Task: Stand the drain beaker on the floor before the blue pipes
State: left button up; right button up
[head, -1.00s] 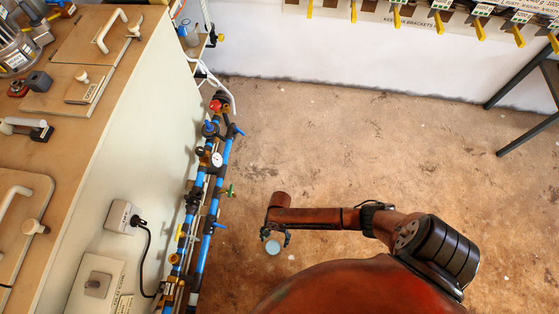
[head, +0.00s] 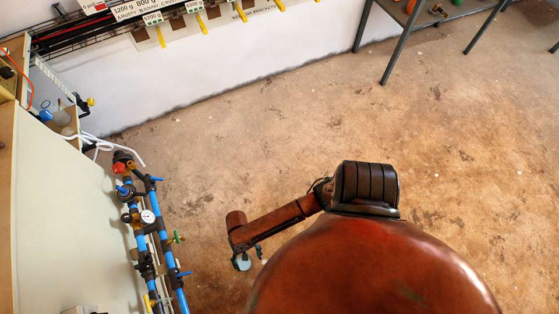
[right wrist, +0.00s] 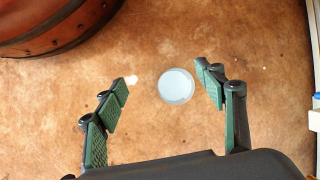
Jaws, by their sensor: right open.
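The drain beaker (head: 242,262) is a small pale blue-white round vessel, seen from above with its round face up. It appears upright on the brown floor, to the right of the blue pipes (head: 140,240). In the right wrist view the beaker (right wrist: 176,87) shows between the spread fingers with clear gaps to both sides. My right gripper (head: 249,257) is open above and around it; its exact height over the floor is hard to tell. My left gripper is not in view.
A pale cabinet side (head: 60,220) stands at left. A white wall and dark table legs (head: 400,45) are at the back. The floor (head: 430,150) at right is clear.

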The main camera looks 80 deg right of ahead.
jog(key=s+a+r+n+t, duration=0.1)
jog(key=s+a+r+n, duration=0.15)
jog(key=s, duration=0.45)
jog(key=s+d+r+n+t+h, duration=0.2)
jog(key=s+d+r+n+t, duration=0.1)
jog(key=s+d+r+n, duration=0.4)
jog(key=s+d+r, duration=0.3)
jog(key=d+r, duration=0.3)
jog(key=shift+s+r+h, duration=0.25)
jog(key=shift+s+h, duration=0.05)
jog(key=shift+s, duration=0.05)
jog(key=shift+n, duration=0.25)
